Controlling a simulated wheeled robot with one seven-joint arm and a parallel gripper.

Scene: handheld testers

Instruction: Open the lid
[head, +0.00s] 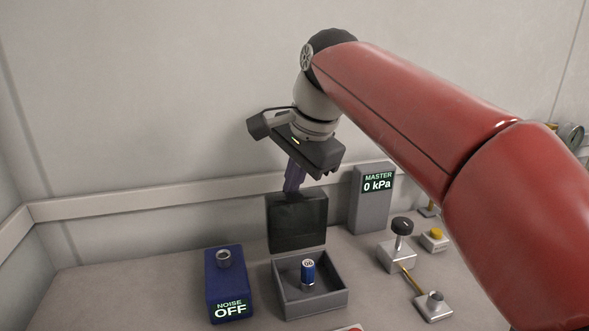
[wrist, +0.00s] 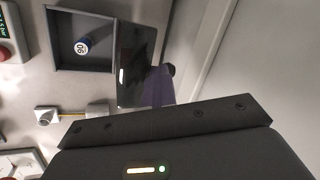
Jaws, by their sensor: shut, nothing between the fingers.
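A grey open-topped box (head: 312,302) stands on the bench, and its dark lid (head: 297,222) is raised, standing about upright at the box's back edge. A small blue and white cylinder (head: 308,271) stands inside the box. My gripper (head: 291,188) is shut and empty, its purple fingers pointing down at the lid's top edge; I cannot tell whether they touch it.
A blue tester reading NOISE OFF (head: 228,285) stands left of the box. A grey MASTER unit reading 0 kPa (head: 371,205) stands behind right. A black-knobbed device (head: 400,245), a yellow-button box (head: 434,239) and a lever fitting (head: 432,305) are at right. The wall is close behind.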

